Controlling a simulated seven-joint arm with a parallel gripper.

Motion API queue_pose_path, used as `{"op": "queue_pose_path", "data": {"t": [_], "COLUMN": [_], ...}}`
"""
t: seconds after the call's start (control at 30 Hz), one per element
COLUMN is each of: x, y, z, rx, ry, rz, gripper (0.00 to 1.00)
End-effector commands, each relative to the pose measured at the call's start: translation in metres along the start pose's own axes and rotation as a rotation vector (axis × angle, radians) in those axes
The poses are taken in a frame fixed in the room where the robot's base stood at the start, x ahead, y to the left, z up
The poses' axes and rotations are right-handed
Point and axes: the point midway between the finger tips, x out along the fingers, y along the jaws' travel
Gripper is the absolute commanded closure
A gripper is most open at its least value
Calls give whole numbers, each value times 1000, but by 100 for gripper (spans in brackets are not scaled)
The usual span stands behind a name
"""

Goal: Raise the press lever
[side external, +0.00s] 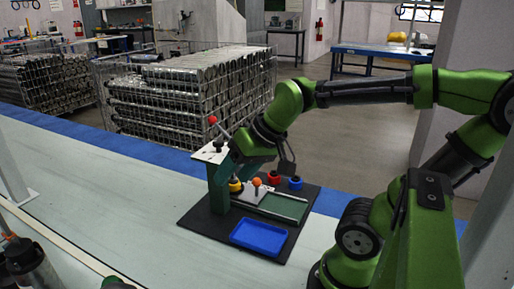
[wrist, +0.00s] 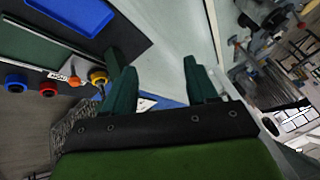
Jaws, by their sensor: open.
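The press stands on a black board in the side view, with a dark green column (side external: 217,187) and a white top plate (side external: 208,154). Its lever shows as a thin rod with a red ball (side external: 213,120) at its tip, above the plate, tilted up and left. My gripper (side external: 232,166) is beside the press, to the right of and below the red ball. Its fingers partly merge with the column in this view. In the wrist view my gripper (wrist: 162,82) has its two dark green fingers wide apart with nothing between them. The red ball is not visible there.
On the black board (side external: 192,218) are a blue tray (side external: 259,236), a green plate (side external: 283,206), an orange knob (side external: 257,182), a yellow ring (side external: 236,186), a red cup (side external: 274,177) and a blue cup (side external: 295,183).

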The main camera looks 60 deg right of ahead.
Motion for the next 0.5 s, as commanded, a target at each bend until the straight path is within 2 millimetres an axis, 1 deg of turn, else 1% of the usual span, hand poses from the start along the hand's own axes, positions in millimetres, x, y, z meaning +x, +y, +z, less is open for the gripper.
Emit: {"op": "queue_pose_path", "data": {"t": [0.03,0.07,0.1,0.13,0.17,0.2,0.27,0.3,0.4,0.5], "x": [3,3,4,5,6,7,8,9,9,6], "y": [6,10,16,21,27,36,52,64,94,119], "z": [-24,-40,-61,-77,-93,-115,-147,-168,-213,-248], "rx": [23,27,27,20,13,-1,-29,-52,-120,-200], "ry": [-6,-7,-10,-13,-17,-22,-30,-37,-58,-77], "rz": [32,51,75,95,113,139,178,204,263,310], "gripper": [51,55,61,63,63,63,63,63,63,63]}}
